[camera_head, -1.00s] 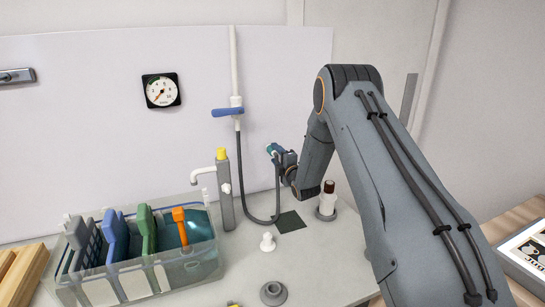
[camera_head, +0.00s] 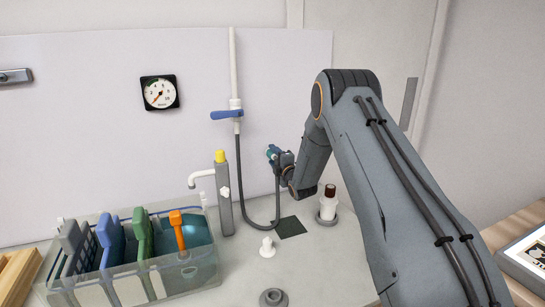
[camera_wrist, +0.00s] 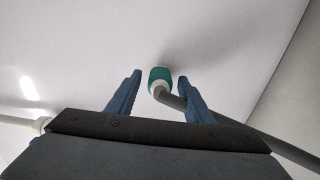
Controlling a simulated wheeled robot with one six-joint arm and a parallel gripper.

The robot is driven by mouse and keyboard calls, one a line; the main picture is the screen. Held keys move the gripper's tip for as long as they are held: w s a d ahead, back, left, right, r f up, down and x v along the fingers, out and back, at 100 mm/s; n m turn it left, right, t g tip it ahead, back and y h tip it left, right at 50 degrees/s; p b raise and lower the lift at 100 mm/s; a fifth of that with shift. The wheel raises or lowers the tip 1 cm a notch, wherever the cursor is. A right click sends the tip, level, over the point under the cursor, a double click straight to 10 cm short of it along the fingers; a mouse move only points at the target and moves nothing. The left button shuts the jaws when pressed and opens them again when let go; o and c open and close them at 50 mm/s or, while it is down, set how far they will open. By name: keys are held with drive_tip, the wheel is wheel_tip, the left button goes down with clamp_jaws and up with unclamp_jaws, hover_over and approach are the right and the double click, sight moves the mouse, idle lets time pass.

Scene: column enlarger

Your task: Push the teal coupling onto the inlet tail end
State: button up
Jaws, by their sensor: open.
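The teal coupling (camera_wrist: 160,75) sits on the pale end of the grey hose (camera_wrist: 205,113) in the wrist view. My gripper (camera_wrist: 160,78) is open, with one blue finger on each side of the coupling and a visible gap to each. In the head view my gripper (camera_head: 274,155) is raised above the bench, right of the grey post (camera_head: 224,200), and a little teal shows there. The hose (camera_head: 239,172) hangs from the blue-handled valve (camera_head: 228,114), loops near the bench and rises to my gripper. I cannot identify the inlet tail with certainty; a small white stub (camera_head: 225,192) shows on the post.
A clear bin (camera_head: 190,278) with several coloured plates stands at the front left. A white peg (camera_head: 267,248), a grey ring (camera_head: 273,298), a dark square (camera_head: 290,227) and a white-and-brown bottle (camera_head: 328,204) are on the bench. A gauge (camera_head: 159,92) is on the back panel.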

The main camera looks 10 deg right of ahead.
drive_tip(key=shift+b, duration=0.4)
idle(0.3)
clamp_jaws()
idle(0.4)
